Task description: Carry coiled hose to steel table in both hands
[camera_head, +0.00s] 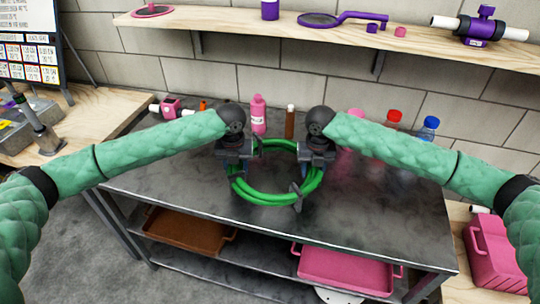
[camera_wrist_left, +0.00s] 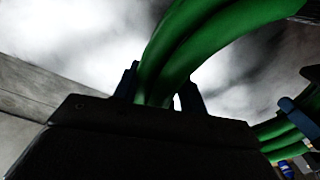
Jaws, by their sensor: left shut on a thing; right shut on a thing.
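A green coiled hose (camera_head: 274,196) shows in the head view over the middle of the steel table (camera_head: 170,187). My left gripper (camera_head: 236,172) is shut on the left side of the coil. My right gripper (camera_head: 314,170) is shut on the right side. In the left wrist view the hose (camera_wrist_left: 205,40) passes between the fingers of my left gripper (camera_wrist_left: 160,90). A dark tie crosses the coil at its lower right. The grippers hide parts of the hose. I cannot tell whether the coil touches the tabletop.
Behind the coil stand a pink bottle (camera_head: 258,115), a brown cylinder (camera_head: 290,122) and bottles with red (camera_head: 394,116) and blue (camera_head: 431,122) caps. Brown (camera_head: 188,232) and pink (camera_head: 345,268) trays sit on the lower shelf. The tabletop's front is clear. A wooden shelf (camera_head: 240,20) runs above.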

